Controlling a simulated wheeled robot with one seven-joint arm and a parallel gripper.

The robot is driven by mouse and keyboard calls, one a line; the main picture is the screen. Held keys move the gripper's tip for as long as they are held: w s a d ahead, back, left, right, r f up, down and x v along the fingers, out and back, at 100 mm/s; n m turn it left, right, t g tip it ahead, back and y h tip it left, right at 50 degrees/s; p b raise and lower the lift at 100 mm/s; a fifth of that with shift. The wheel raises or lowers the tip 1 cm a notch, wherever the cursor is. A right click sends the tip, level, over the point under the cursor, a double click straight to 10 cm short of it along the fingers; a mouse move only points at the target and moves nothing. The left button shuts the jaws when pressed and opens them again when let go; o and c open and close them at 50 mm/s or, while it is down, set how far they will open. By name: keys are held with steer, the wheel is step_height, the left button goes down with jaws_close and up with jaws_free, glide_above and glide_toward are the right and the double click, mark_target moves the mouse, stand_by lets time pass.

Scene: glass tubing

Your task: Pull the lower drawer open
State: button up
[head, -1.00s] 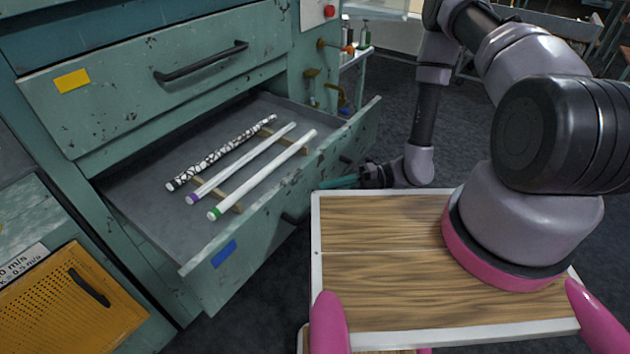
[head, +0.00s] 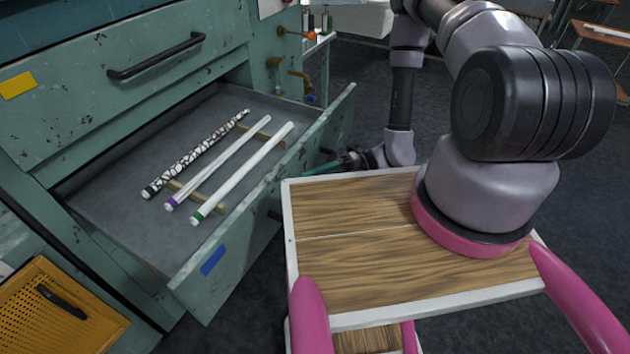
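The lower drawer (head: 120,215) is a green, worn drawer standing well open, with a blue label (head: 212,260) on its front. Its dark handle (head: 275,213) is mostly hidden behind my wooden-topped base. Inside lie a black-and-white patterned tube (head: 195,155), a purple-ended white tube (head: 220,160) and a green-ended white tube (head: 243,172) on wooden strips. My gripper (head: 322,168) is small in view, close to the outer side of the drawer front near its right part. Whether it touches the drawer, and whether its fingers are apart, I cannot tell.
The upper drawer (head: 90,110), with a yellow label and a long black handle (head: 155,56), is shut. A yellow perforated panel (head: 60,310) stands at the lower left. Brass valves (head: 290,75) are beyond the drawer.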

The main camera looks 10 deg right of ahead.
steer(key=v, duration=1)
steer(key=shift+d, duration=0.4)
steer(key=w+d+r+n+g+h, duration=0.1)
steer(key=w+r+n+h, duration=0.25)
steer(key=r+n, duration=0.7)
steer(key=w+d+r+n+h, duration=0.2)
steer(key=r+n+h, duration=0.35)
steer(key=r, duration=0.85)
steer(key=s+d+r+n+t+h, duration=0.1)
steer(key=s+r+n+t, duration=0.1)
steer(key=r+n, duration=0.3)
steer(key=s+d+r+n+t+h, duration=0.1)
steer(key=r+n+t, duration=0.4)
steer(key=r, duration=0.6)
steer(key=s+d+r+n+t+h, duration=0.1)
steer(key=s+r+n+t+h, duration=0.2)
steer(key=r, duration=0.5)
steer(key=s+n+t, duration=0.1)
steer(key=s+n, duration=0.1)
steer(key=shift+s+r+n, duration=0.15)
steer(key=shift+s+n, duration=0.1)
steer(key=shift+n, duration=0.05)
